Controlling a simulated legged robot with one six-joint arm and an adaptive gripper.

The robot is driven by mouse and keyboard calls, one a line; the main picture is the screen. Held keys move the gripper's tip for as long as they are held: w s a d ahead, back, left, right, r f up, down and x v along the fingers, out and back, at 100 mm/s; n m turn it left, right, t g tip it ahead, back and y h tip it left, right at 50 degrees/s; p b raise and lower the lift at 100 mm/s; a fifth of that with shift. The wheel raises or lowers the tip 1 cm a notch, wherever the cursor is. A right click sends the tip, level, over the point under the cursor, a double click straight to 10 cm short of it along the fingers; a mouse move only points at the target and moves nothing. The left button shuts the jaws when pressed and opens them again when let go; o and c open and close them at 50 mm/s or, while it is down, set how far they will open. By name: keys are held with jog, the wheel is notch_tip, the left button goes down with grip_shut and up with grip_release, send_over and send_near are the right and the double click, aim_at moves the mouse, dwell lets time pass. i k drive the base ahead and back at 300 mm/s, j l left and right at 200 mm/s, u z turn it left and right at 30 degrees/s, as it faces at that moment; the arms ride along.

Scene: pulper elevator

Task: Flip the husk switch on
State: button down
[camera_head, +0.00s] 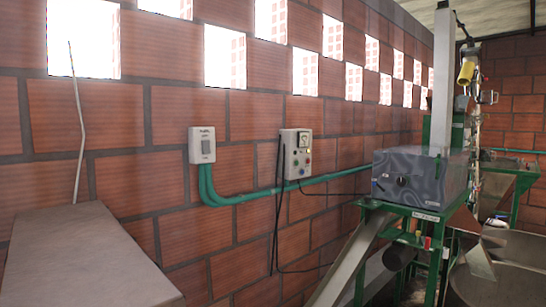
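No label reading husk is legible, so I cannot tell which control is the husk switch. The position of any switch is too small to tell. My gripper is not in view.
Green conduits (235,200) run from the switch box along the wall. Black cables (277,225) hang below the control panel. A grey flat-topped block (85,255) stands at lower left with a thin rod (79,125) behind it. A metal chute (350,262) and basin (505,270) occupy the lower right.

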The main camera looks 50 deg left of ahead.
aim_at(206, 144)
jog(key=i+l+u, duration=0.1)
jog(key=i+u, duration=0.25)
jog(key=i, duration=0.2)
jog(key=i+l+u, duration=0.35)
jog(key=i, duration=0.2)
jog(key=i+j+u, duration=0.15)
jog(key=u, duration=0.25)
jog(key=i+u, duration=0.25)
jog(key=u, duration=0.15)
jog(key=i+u, duration=0.2)
jog(key=u, duration=0.2)
jog(key=i+u, duration=0.2)
jog(key=u, duration=0.2)
jog(key=i+j+u, duration=0.15)
jog(key=i+u, duration=0.6)
jog(key=i, duration=0.5)
